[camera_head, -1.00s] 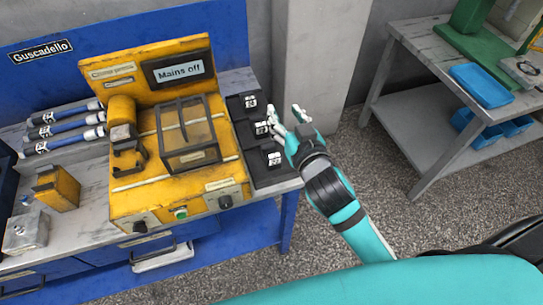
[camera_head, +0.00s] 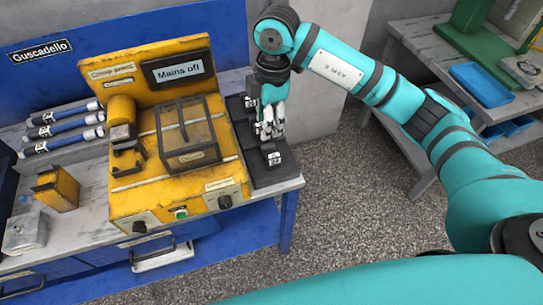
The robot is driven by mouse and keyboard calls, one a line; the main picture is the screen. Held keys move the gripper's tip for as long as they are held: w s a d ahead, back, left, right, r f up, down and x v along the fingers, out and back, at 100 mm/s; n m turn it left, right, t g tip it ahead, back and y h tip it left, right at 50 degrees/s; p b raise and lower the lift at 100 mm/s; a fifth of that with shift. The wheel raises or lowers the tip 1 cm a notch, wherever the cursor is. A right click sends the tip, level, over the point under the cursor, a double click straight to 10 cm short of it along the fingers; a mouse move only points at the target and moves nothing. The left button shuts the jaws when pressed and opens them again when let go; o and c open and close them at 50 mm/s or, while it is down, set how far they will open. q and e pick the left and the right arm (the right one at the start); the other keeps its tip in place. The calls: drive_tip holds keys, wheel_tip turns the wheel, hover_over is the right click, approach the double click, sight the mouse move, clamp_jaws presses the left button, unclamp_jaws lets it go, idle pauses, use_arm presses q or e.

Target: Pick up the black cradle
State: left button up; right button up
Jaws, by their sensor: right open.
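Black cradle-like pieces with white labels stand on a black base (camera_head: 277,176) at the right end of the workbench, beside the yellow machine. The front black piece (camera_head: 266,149) shows just below my right gripper (camera_head: 267,132). Another black piece (camera_head: 237,104) is partly in view behind, to the left of the gripper. My right gripper points down over the middle of the base, with its fingers apart and nothing seen between them. It hides the middle piece, and I cannot tell whether it touches it. My left gripper is out of view.
The yellow machine (camera_head: 185,108) with a clear-sided cover and a "Mains off" display stands close on the left. Blue-and-black cylinders (camera_head: 65,132) lie at the far left. A grey table (camera_head: 425,45) with a blue tray (camera_head: 482,84) stands at the right across open floor.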

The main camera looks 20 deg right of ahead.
drive_tip(key=d+h, duration=0.1)
drive_tip(key=d, duration=0.1)
drive_tip(key=p, duration=0.4)
approach(274, 155)
drive_tip(key=shift+m, duration=0.4)
drive_tip(key=f, duration=0.3)
drive_tip(key=s+f, duration=0.1)
drive_tip(key=f, duration=0.1)
drive_tip(key=shift+a+f, duration=0.15)
drive_tip(key=shift+f, duration=0.1)
drive_tip(key=f, duration=0.1)
drive_tip(key=f+p, duration=0.1)
drive_tip(key=f, duration=0.1)
drive_tip(key=f+p, duration=0.1)
drive_tip(key=f, duration=0.1)
drive_tip(key=shift+w, duration=0.3)
drive_tip(key=shift+f, duration=0.15)
clamp_jaws()
